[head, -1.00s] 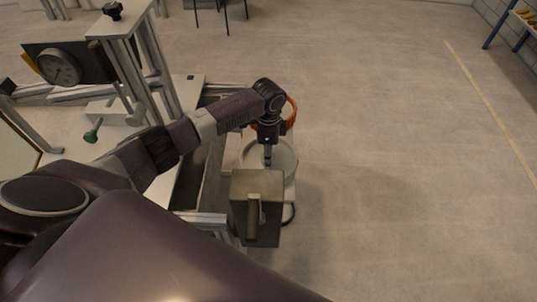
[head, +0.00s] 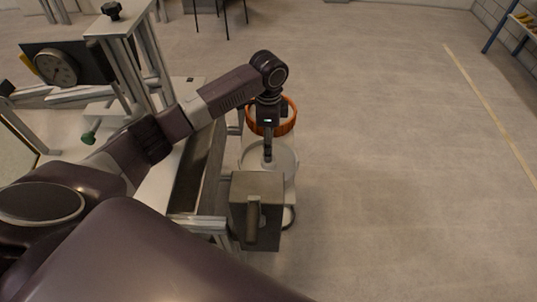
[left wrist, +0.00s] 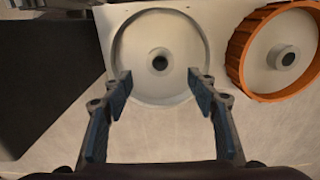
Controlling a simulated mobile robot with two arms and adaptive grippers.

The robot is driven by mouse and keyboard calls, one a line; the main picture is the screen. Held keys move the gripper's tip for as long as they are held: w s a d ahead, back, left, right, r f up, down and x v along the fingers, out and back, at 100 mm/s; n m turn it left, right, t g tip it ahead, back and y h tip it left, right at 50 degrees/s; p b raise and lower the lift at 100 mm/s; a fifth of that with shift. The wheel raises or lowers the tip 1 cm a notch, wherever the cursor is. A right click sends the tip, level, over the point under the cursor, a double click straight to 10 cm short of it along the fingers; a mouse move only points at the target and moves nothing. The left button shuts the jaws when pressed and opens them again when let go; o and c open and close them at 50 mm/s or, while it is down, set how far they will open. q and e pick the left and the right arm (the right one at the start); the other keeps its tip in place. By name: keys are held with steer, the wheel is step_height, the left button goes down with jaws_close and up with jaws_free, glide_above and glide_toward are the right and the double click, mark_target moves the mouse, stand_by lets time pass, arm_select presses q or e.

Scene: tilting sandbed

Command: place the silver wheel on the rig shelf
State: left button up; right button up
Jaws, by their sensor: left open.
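The silver wheel (left wrist: 135,55), a pale round disc with a raised rim and a dark centre hole, lies flat on a light panel (left wrist: 106,25) in the left wrist view. In the head view the wheel (head: 287,160) is partly hidden by my gripper. My left gripper (left wrist: 160,92) is open, with its blue-padded fingers apart over the near part of the wheel. I cannot tell whether they touch it. In the head view my left gripper (head: 268,156) points down over the wheel. My right gripper is not in view. I cannot make out which part is the rig shelf.
An orange-rimmed wheel (head: 285,126) lies close beyond the silver one; it also shows in the left wrist view (left wrist: 243,45). A grey metal box (head: 270,190) stands on the near side. The rig with a dial gauge (head: 57,67) is at left. Open floor lies to the right.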

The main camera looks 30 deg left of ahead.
arm_select(q)
steer(key=shift+r, duration=2.1)
